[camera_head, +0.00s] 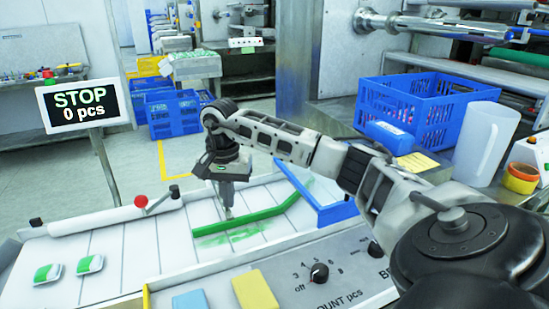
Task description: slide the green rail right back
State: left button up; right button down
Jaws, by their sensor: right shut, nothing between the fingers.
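The green rail (265,214) lies on the white slatted bed (120,245) of the machine. It has a bend at its right end, and one leg runs from there away to the back. My right gripper (228,214) points down at the rail's left part, with its fingers shut and empty. The fingertips are at the rail's far side or just above it; I cannot tell whether they touch it. A green smear or tint shows on the bed around the rail's left end. My left gripper is not in view.
A blue rail (330,211) stands right of the green one. A red-knobbed lever (150,204) is at the back left. A sign (83,106) reads STOP, 0 pcs. The control panel (330,268) is in front. A blue crate (420,110) and white jug (486,143) stand right.

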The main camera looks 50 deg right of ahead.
jog(key=shift+w+d, duration=0.35)
jog(key=shift+w, duration=0.25)
jog(key=shift+w+d, duration=0.3)
jog(key=shift+w, duration=0.3)
notch_tip(320, 180, up, 8)
jog(key=w+p, duration=0.1)
jog(key=p, duration=0.4)
jog(key=shift+w+d+p, duration=0.35)
jog(key=shift+d+p, duration=0.05)
jog(key=shift+d, duration=0.05)
dwell(0.9)
dwell(0.5)
